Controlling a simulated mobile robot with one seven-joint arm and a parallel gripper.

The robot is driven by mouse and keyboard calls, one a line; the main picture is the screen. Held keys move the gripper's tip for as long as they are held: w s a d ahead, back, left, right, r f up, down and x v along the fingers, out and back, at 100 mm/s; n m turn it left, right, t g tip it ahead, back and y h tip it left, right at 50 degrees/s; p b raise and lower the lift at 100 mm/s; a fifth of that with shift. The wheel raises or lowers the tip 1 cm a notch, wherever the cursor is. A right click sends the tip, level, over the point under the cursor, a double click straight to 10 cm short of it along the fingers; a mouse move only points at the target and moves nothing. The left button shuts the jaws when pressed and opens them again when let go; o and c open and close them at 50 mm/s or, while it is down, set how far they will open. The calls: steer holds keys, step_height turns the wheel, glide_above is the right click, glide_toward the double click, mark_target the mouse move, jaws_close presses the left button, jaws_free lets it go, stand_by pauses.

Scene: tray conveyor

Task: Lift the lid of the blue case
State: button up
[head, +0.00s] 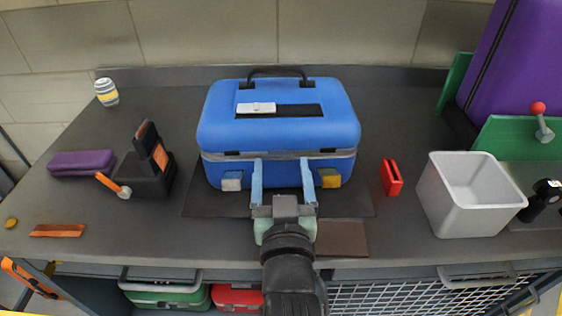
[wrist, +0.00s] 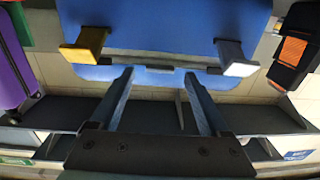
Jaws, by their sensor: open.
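The blue case (head: 278,130) stands on a dark mat (head: 200,205) in the middle of the bench, its lid down. A black handle (head: 275,72) is at the far side of the lid. A grey seam runs along the front, with a silver latch (head: 231,182) at left and a yellow latch (head: 328,178) at right, both below it. In the wrist view the yellow latch (wrist: 85,46) and silver latch (wrist: 236,58) stick out from the case. My gripper (head: 282,164) is open and empty at the case's front, between the latches; whether its fingertips touch the case is unclear.
At left are a black device with an orange lever (head: 150,170) and a purple pouch (head: 80,162). At right are a red block (head: 391,177), a white bin (head: 475,220) and a purple case (head: 515,75). A brown plate (head: 342,240) lies near the front edge.

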steer(key=shift+w, duration=1)
jaws_close()
stand_by(0.8)
